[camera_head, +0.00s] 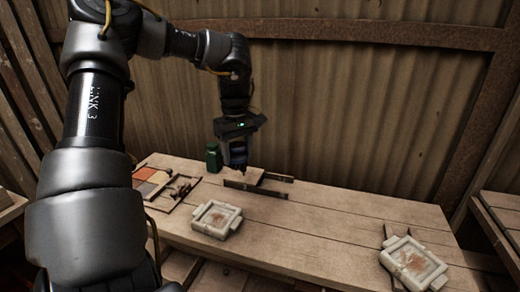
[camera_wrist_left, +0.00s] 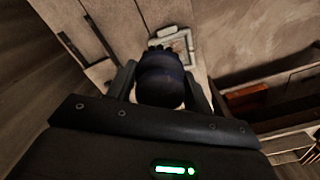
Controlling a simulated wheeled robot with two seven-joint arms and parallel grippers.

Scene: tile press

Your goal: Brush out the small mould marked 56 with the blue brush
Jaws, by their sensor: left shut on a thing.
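My left gripper (camera_head: 237,163) is over the back of the bench, shut on the dark blue brush (camera_wrist_left: 160,82), whose rounded body fills the space between the fingers in the left wrist view. The brush's tip is hard to make out. One pale mould (camera_head: 217,220) with brownish residue lies on the bench, nearer than the gripper and apart from it. A pale mould, partly hidden by the brush, also shows in the left wrist view (camera_wrist_left: 184,42). A second pale mould (camera_head: 413,263) lies at the right end. I cannot read a number on either. My right gripper is out of view.
A green bottle (camera_head: 213,157) stands left of the gripper. A wooden block with dark rails (camera_head: 258,187) lies below it. A tray with coloured tiles (camera_head: 153,178) and dark pieces is at the bench's left end. The bench between the two moulds is clear.

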